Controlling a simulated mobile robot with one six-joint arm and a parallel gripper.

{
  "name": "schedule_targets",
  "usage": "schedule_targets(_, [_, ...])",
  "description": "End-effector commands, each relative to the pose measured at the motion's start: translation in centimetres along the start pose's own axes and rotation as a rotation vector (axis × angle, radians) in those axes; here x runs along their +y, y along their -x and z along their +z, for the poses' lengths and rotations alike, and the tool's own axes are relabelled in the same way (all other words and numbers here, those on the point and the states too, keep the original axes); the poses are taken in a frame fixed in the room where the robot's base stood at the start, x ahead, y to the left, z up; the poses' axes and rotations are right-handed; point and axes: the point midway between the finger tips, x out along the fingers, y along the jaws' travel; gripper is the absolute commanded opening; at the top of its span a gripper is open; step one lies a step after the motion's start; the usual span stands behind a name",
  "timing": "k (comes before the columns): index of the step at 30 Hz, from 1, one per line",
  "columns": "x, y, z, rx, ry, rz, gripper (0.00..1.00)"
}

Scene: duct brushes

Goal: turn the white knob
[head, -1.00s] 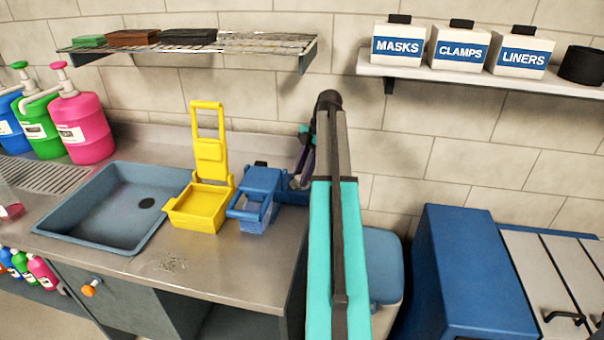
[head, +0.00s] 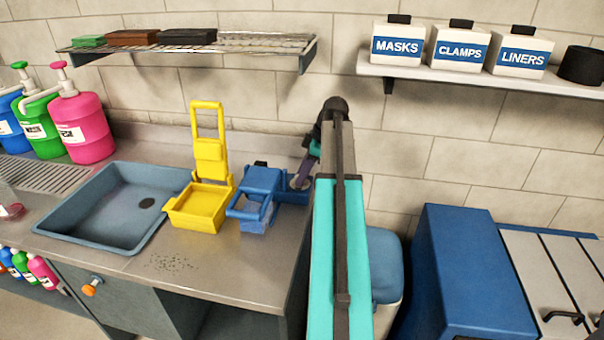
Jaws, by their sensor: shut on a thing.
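My arm reaches up the middle of the view and bends down at a dark wrist. My gripper (head: 299,184) shows small and partly hidden to the left of the arm, low over the right end of the counter. It is at the blue tray part just right of the blue press (head: 259,197). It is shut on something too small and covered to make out. I cannot pick out a white knob. An orange knob with a pale edge (head: 90,287) is on the cabinet front at lower left, far from my gripper.
A yellow wringer (head: 199,207) stands between the blue press and the sink (head: 110,208). A wire shelf (head: 265,43) and a shelf with labelled boxes (head: 460,82) hang above. A blue cabinet (head: 468,265) stands right of my arm.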

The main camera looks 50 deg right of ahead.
Motion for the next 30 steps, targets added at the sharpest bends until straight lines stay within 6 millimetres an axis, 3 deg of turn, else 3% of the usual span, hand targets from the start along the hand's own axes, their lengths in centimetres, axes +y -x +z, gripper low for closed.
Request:
schedule_targets(15, [-0.3, 0.06, -0.23, 0.003, -0.388, 0.168, 0.07])
schedule_targets(30, [-0.2, 0.03, -0.27, 0.003, -0.488, 0.208, 0.07])
